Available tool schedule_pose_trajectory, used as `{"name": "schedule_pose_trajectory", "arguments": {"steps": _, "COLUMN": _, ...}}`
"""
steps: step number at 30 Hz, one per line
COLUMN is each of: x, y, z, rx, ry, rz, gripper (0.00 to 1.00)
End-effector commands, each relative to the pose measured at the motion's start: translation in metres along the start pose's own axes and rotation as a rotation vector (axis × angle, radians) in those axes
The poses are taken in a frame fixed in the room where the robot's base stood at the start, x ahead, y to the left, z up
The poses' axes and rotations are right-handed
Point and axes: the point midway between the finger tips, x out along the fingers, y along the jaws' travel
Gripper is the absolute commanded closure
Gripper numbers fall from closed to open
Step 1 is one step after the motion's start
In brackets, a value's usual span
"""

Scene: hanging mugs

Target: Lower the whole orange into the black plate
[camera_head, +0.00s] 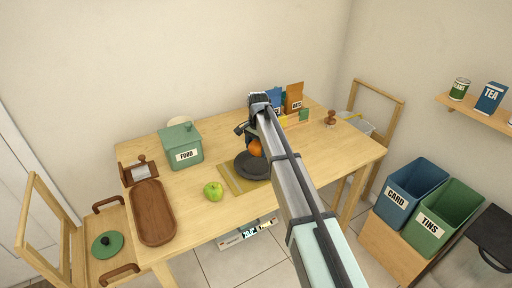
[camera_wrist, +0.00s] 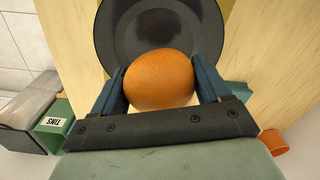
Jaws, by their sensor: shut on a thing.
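The whole orange (camera_wrist: 160,80) is held between the two blue fingers of my gripper (camera_wrist: 161,88) in the wrist view. The orange also shows in the head view (camera_head: 256,147), partly hidden by my arm. The black plate (camera_head: 247,167) lies on a yellow mat on the table. In the wrist view the dark plate (camera_wrist: 120,40) is just beyond the orange, which overlaps its rim in the picture. The gap between orange and plate cannot be told for sure.
A green apple (camera_head: 213,191) sits left of the yellow mat (camera_head: 232,184). A green FOOD box (camera_head: 181,147) and a brown wooden tray (camera_head: 153,212) stand further left. Upright boxes (camera_head: 293,97) stand at the back. Bare table lies between the apple and tray.

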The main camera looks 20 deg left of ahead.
Motion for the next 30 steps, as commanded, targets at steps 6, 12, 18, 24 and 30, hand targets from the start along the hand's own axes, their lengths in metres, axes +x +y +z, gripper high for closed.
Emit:
{"name": "schedule_pose_trajectory", "arguments": {"steps": 6, "x": 0.000, "y": 0.000, "z": 0.000, "rx": 0.000, "ry": 0.000, "rz": 0.000, "gripper": 0.61}}
{"name": "schedule_pose_trajectory", "arguments": {"steps": 12, "x": 0.000, "y": 0.000, "z": 0.000, "rx": 0.000, "ry": 0.000, "rz": 0.000, "gripper": 0.61}}
{"name": "schedule_pose_trajectory", "arguments": {"steps": 18, "x": 0.002, "y": 0.000, "z": 0.000, "rx": 0.000, "ry": 0.000, "rz": 0.000, "gripper": 0.61}}
{"name": "schedule_pose_trajectory", "arguments": {"steps": 24, "x": 0.009, "y": 0.000, "z": 0.000, "rx": 0.000, "ry": 0.000, "rz": 0.000, "gripper": 0.61}}
{"name": "schedule_pose_trajectory", "arguments": {"steps": 30, "x": 0.016, "y": 0.000, "z": 0.000, "rx": 0.000, "ry": 0.001, "rz": -0.001, "gripper": 0.61}}
